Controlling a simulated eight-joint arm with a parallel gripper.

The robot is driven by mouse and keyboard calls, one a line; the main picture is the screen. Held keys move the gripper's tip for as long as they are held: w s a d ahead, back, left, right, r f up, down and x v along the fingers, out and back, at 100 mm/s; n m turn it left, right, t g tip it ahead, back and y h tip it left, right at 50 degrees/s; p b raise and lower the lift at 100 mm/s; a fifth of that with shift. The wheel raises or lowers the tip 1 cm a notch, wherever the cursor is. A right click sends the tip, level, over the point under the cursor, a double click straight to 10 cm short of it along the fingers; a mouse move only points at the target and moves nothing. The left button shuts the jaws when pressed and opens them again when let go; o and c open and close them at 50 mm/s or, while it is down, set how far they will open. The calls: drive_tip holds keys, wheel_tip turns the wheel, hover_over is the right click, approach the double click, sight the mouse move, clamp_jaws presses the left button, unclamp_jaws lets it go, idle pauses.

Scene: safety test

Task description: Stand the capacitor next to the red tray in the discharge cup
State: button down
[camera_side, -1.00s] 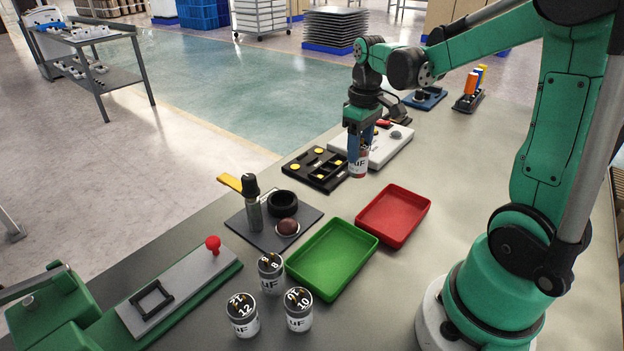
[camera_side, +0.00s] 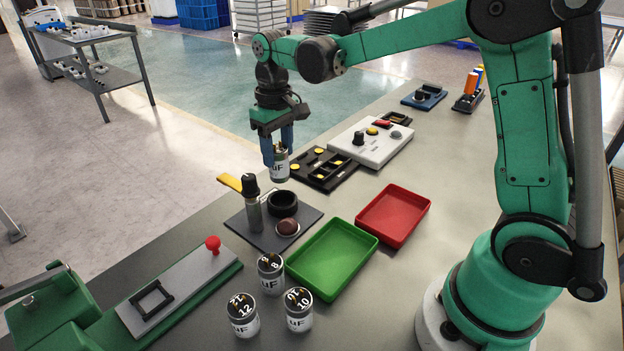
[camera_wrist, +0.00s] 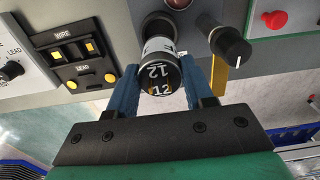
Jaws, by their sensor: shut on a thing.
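My gripper (camera_side: 278,147) is shut on a silver capacitor (camera_side: 280,168) with a dark top, held upright above the bench, behind the discharge cup. In the wrist view the capacitor (camera_wrist: 159,66) is between the blue fingers and its top reads 12. The discharge cup (camera_side: 283,211), a black ring, sits on a dark plate (camera_side: 246,235). The held capacitor is apart from it in the side view. The red tray (camera_side: 395,215) is empty, right of the plate.
A dark probe (camera_side: 253,205) stands left of the cup and a brown dome (camera_side: 288,227) in front. The empty green tray (camera_side: 332,259) is beside the red one. Several capacitors (camera_side: 271,274) stand near it. A black compartment box (camera_side: 323,168) and white panel (camera_side: 370,141) lie behind.

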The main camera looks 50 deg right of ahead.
sight(281, 180)
drive_tip(key=shift+f, duration=2.55)
drive_tip(key=shift+f, duration=0.9)
drive_tip(key=shift+c, duration=1.3)
unclamp_jaws()
drive_tip(key=shift+o, duration=0.2)
drive_tip(key=shift+o, duration=1.1)
drive_tip(key=shift+r, duration=3.5)
